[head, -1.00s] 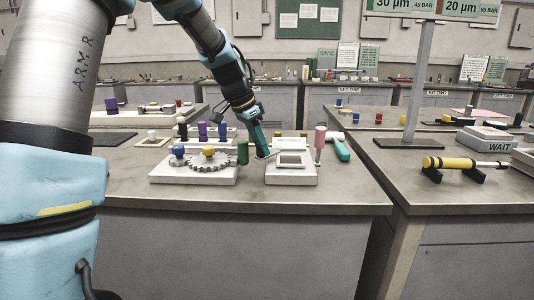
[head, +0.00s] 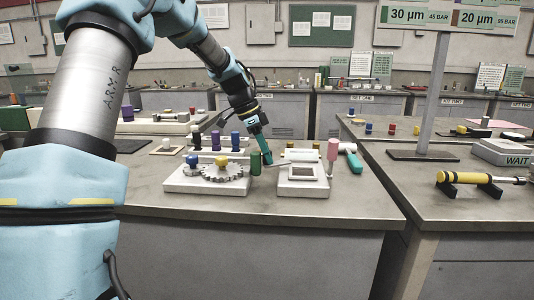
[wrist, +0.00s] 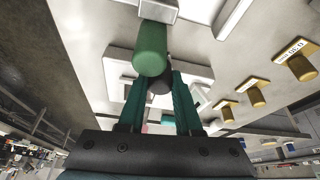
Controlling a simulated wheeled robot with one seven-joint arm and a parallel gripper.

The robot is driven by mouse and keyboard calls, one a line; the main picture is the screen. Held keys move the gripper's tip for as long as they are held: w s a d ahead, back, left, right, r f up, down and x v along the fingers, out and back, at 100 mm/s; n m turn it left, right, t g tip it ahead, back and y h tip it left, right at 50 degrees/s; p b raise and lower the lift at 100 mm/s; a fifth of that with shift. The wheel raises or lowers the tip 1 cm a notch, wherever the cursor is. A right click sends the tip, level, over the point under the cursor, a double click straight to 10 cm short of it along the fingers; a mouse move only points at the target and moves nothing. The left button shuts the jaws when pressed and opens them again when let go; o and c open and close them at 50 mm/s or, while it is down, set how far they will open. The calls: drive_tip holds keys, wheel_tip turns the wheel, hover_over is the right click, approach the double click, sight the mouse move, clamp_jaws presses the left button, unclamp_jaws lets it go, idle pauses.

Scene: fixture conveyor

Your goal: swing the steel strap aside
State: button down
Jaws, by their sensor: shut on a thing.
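My gripper (head: 268,160) reaches down beside the grey block fixture (head: 303,188) with a square window on the bench. In the wrist view its teal fingers (wrist: 160,98) are closed around a dark round knob (wrist: 159,82). The knob is partly hidden behind a green cylinder (wrist: 150,48). The same green cylinder (head: 255,163) stands just left of the gripper in the head view. A thin pale strip, seemingly the steel strap (head: 280,164), runs from the fingertips towards the block. Its joint with the knob is hidden.
A plate with a grey gear (head: 222,173) and coloured knobs lies left of the block. A pink post (head: 332,150) and a teal-handled tool (head: 354,160) stand to its right. The bench front is clear. A yellow-handled tool (head: 455,178) rests on the right bench.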

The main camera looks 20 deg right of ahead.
drive_tip(key=c, duration=0.6)
unclamp_jaws()
drive_tip(key=v, duration=1)
drive_tip(key=shift+a+r+b, duration=0.15)
drive_tip(key=shift+r+b, duration=0.2)
drive_tip(key=shift+w, duration=0.1)
drive_tip(key=s+a+f+n+t+y+p, duration=0.1)
drive_tip(key=s+a+f+n+p, duration=0.1)
drive_tip(key=s+a+n, duration=0.4)
drive_tip(key=s+a+f+n+t+y+p, duration=0.1)
drive_tip(key=s+a+f+n+p, duration=0.2)
drive_tip(key=a, duration=0.9)
drive_tip(key=s+a+f+n+y+p, duration=0.2)
drive_tip(key=s+a+f+n, duration=0.3)
drive_tip(key=s+a+n, duration=0.4)
drive_tip(key=shift+s+a+f+n+t, duration=0.25)
drive_tip(key=shift+a+f+n+t, duration=0.25)
drive_tip(key=shift+n, duration=0.6)
